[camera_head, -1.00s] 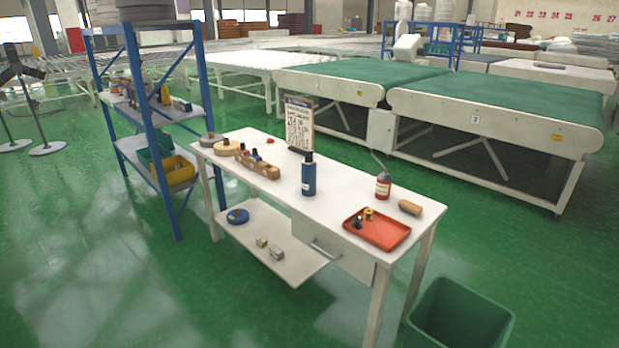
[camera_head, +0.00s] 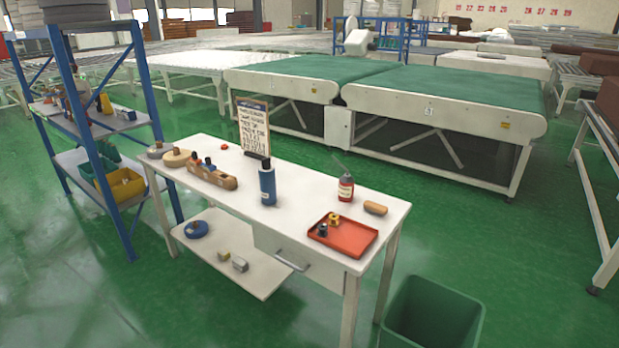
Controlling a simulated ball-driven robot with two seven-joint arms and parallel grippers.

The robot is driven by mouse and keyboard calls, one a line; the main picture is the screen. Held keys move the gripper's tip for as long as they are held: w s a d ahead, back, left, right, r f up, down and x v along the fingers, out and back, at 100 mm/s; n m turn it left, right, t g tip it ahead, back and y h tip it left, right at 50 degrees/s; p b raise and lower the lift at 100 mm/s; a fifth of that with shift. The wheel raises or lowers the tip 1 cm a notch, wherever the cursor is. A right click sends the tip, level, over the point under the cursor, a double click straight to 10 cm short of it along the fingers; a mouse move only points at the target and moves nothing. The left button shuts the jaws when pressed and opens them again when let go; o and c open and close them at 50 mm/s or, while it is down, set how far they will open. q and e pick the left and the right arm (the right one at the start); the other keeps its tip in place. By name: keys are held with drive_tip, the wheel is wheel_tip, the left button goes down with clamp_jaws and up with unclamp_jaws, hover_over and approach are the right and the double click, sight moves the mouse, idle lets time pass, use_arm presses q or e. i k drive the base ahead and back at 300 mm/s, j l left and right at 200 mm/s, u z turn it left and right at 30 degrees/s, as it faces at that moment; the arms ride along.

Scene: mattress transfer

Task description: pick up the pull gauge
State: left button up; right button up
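I cannot make out which item is the pull gauge. The white workbench (camera_head: 312,208) stands ahead of me. On it an orange-red tray (camera_head: 352,243) at the front right holds small black and yellow items (camera_head: 322,229). A red bottle with a thin spout (camera_head: 345,188) and a tan cylindrical piece (camera_head: 375,208) are near the tray. A blue bottle (camera_head: 267,184) stands upright in the middle. A wooden block with dark pegs (camera_head: 212,176) and round discs (camera_head: 178,158) are at the left end. Neither of my grippers is in view.
A green bin (camera_head: 432,315) stands at the bench's right front. A blue shelf rack (camera_head: 118,130) with yellow and green bins is on the left. A sign board (camera_head: 252,128) stands at the bench's back edge. Green-topped conveyors (camera_head: 440,95) are behind. Green floor is open at front left.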

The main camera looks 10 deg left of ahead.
sight(267, 178)
drive_tip(key=i+j+z, duration=0.15)
drive_tip(key=j, duration=0.2)
drive_tip(key=i+j+z, duration=0.15)
drive_tip(key=j, duration=0.2)
drive_tip(key=i+j+z, duration=0.1)
drive_tip(key=i+j, duration=0.15)
drive_tip(key=j, duration=0.15)
drive_tip(key=i+j+z, duration=0.15)
drive_tip(key=j, duration=0.25)
drive_tip(key=i+j+z, duration=0.15)
drive_tip(key=j, duration=0.25)
drive_tip(key=k, duration=0.05)
